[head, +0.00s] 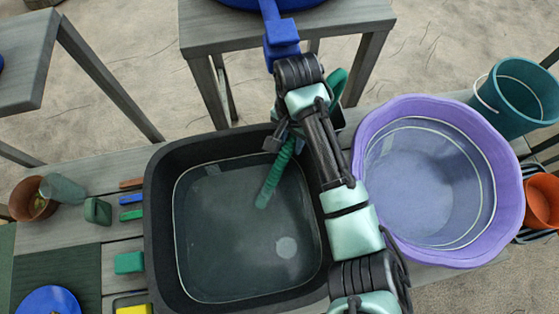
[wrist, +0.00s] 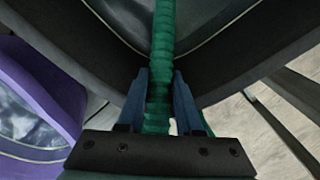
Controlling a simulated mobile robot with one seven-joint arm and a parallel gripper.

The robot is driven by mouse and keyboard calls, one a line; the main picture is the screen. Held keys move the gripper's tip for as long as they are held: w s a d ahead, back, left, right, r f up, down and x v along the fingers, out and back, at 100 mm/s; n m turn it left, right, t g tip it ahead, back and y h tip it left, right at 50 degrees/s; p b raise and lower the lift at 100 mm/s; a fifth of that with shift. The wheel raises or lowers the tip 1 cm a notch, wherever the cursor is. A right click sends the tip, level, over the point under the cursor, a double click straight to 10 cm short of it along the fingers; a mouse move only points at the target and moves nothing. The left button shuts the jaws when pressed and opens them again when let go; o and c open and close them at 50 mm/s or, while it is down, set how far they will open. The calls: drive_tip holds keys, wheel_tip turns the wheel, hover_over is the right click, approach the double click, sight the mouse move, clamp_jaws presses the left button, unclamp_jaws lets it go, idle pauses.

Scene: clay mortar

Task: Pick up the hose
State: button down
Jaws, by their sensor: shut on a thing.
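The hose is a green, ribbed tube (head: 275,176). In the head view its lower end hangs over the black basin and its upper part runs up to my gripper (head: 287,133). A green curved piece, apparently the same hose, shows to the right of my wrist. In the wrist view the hose (wrist: 161,50) runs upward between the blue-grey fingers of my gripper (wrist: 160,95), which are shut on it. The part of the hose behind the gripper is mostly hidden.
The black basin (head: 160,230) holds water and stands below my gripper. A purple tub (head: 480,150) stands right of my arm. A teal bucket (head: 516,98) and an orange pot (head: 541,200) are at the far right. Small coloured blocks lie left of the basin.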

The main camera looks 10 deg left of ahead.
wheel_tip(320, 180, up, 28)
drive_tip(key=p, duration=0.9)
drive_tip(key=w+d+r+p, duration=0.3)
drive_tip(key=w+r+p, duration=0.3)
drive_tip(key=r+p, duration=0.1)
drive_tip(key=shift+w+d+p, duration=0.2)
drive_tip(key=shift+w+p, duration=0.05)
drive_tip(key=shift+p, duration=0.05)
idle(0.3)
